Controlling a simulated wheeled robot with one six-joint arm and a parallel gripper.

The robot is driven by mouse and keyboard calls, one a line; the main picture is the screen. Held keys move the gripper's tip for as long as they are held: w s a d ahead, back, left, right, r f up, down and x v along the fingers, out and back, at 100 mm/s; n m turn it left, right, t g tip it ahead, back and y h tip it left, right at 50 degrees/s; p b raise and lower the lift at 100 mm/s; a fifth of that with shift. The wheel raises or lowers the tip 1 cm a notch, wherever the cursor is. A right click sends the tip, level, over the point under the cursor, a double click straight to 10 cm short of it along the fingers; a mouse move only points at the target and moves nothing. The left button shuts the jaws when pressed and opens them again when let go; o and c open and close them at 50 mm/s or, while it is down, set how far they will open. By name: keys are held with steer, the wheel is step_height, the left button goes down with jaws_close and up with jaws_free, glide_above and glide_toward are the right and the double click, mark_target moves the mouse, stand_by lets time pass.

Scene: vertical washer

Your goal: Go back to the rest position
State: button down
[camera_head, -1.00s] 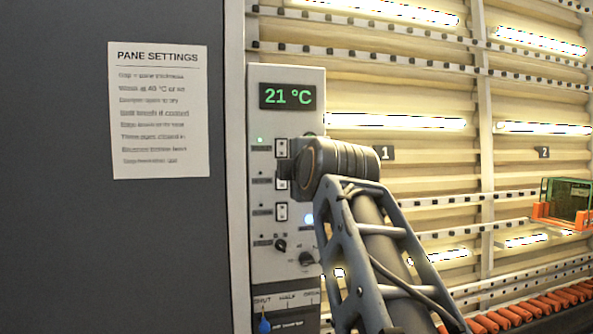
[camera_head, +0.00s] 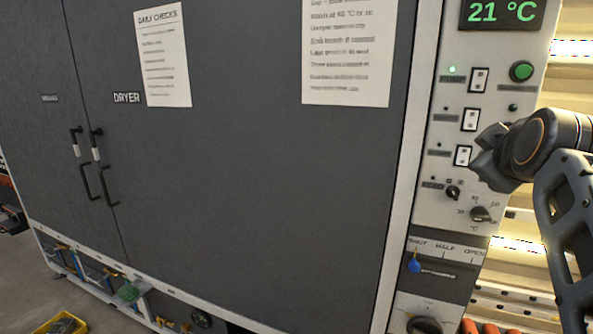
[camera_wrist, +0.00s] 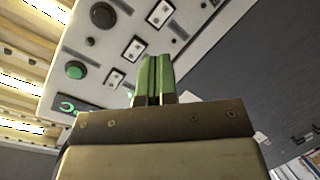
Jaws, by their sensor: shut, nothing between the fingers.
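My gripper (camera_wrist: 154,80) shows in the wrist view with its two green-sided fingers together, shut and empty. Beyond the fingertips is the white control panel (camera_wrist: 125,20) with rocker switches and a green button (camera_wrist: 76,70). In the head view my arm comes in from the right, and its wrist part lies in front of the right side of the control panel (camera_head: 432,200). The fingers cannot be made out there. The panel's display (camera_head: 502,12) reads 21 °C, and a small green lamp (camera_head: 452,69) is lit at the upper left.
Dark cabinet doors (camera_head: 260,170) with black handles (camera_head: 92,165) fill the left and middle. A blue-handled lever (camera_head: 414,264) sits under the SHUT mark. A yellow bin (camera_head: 62,323) stands on the floor at lower left. Orange rollers (camera_head: 480,327) lie at lower right.

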steer(key=a+f+m+g+y, duration=0.2)
steer(key=a+f+m, duration=0.1)
steer(key=f, duration=0.7)
steer(key=a+f+m+g+y, duration=0.1)
steer(key=a+f+m+g, duration=0.2)
steer(key=f, duration=0.7)
steer(key=s+a+f+g+y, duration=0.1)
steer(key=s+a+f+g, duration=0.1)
steer(key=s+a+f, duration=0.2)
steer(key=s+a+f+g+y, duration=0.1)
steer(key=s+a+f+g, duration=0.1)
steer(key=a+f, duration=0.4)
step_height(320, 180, down, 5)
steer(key=shift+s+f+y, duration=0.2)
steer(key=shift+s+y, duration=0.1)
steer(key=shift+s, duration=0.55)
